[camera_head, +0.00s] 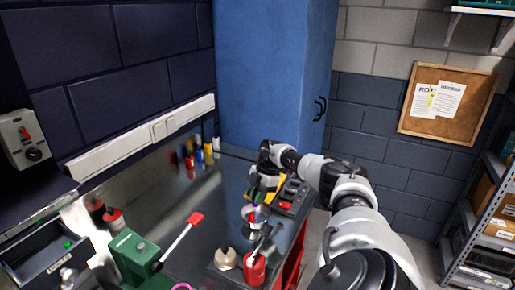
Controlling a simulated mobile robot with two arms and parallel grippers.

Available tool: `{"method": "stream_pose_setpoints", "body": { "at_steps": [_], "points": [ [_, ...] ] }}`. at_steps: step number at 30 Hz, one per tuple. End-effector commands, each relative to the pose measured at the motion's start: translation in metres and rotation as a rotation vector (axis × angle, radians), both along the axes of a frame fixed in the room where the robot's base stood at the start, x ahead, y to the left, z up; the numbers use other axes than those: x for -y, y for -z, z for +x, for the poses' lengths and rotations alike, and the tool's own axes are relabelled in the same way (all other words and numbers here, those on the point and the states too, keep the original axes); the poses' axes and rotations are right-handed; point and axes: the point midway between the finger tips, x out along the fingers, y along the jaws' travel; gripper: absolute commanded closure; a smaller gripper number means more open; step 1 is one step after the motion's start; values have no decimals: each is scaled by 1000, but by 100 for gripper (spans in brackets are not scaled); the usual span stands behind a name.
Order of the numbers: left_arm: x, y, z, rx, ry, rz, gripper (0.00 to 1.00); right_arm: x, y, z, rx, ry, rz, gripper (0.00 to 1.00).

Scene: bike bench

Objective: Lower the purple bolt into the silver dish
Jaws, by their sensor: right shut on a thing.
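My right gripper (260,192) reaches in from the right and points down over the right part of the bench. It is shut on the purple bolt (256,207), a tiny purple spot just below the fingers. The silver dish (258,217) appears as a small shiny shape right beneath the bolt. At this size I cannot tell whether the bolt touches the dish or hangs above it. My left gripper is not in view.
A red bottle (255,268) and a cream round-based object (226,258) stand in front. A red-headed tool (181,237) leans by a green block (134,256). A yellow-and-grey case (288,196) lies right of the gripper. The bench middle (190,190) is fairly clear.

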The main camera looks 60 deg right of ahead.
Motion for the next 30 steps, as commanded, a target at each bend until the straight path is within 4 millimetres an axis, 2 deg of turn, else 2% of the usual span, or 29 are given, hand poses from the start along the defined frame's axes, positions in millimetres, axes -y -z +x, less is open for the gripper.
{"method": "stream_pose_setpoints", "body": {
  "at_steps": [30],
  "points": [
    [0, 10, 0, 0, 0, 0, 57, 0, 16, 0, 0, 0, 0, 100]
  ]
}}
